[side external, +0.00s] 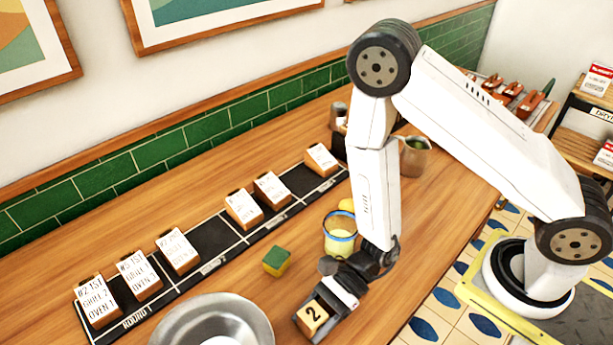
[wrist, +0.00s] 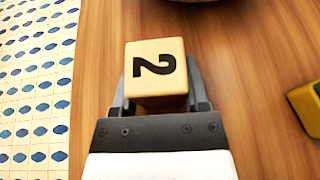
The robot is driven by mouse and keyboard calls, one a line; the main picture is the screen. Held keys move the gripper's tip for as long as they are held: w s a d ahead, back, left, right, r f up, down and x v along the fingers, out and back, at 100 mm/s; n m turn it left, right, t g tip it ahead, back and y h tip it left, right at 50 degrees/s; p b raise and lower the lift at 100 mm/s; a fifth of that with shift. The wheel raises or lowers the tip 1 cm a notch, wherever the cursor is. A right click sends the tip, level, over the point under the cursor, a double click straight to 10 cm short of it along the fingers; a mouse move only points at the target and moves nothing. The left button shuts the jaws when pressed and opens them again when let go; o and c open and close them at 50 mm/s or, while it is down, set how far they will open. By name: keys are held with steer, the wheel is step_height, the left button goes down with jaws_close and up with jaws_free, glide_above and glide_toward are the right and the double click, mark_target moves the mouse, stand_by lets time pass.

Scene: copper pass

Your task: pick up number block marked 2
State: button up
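The number block marked 2 (side external: 312,318) is a pale wooden cube with a black 2, low in the side view near the counter's front. In the wrist view the block (wrist: 155,75) sits at the fingertips with its 2 turned sideways. My gripper (side external: 335,303) is at the block, and in the wrist view its dark fingers (wrist: 160,100) lie snug along both sides of it. The gripper looks shut on the block. Whether the block's underside touches the counter is hidden.
A green and yellow sponge (side external: 276,261) lies left of the gripper. A blue-rimmed cup (side external: 340,236) stands behind it. A metal bowl (side external: 212,325) is at front left. Several ticket blocks stand along a black mat (side external: 215,235). A metal pitcher (side external: 414,157) stands behind my arm.

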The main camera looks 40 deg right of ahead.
mark_target(313, 314)
jaws_close()
steer(key=shift+r, duration=0.1)
steer(key=shift+r, duration=4.85)
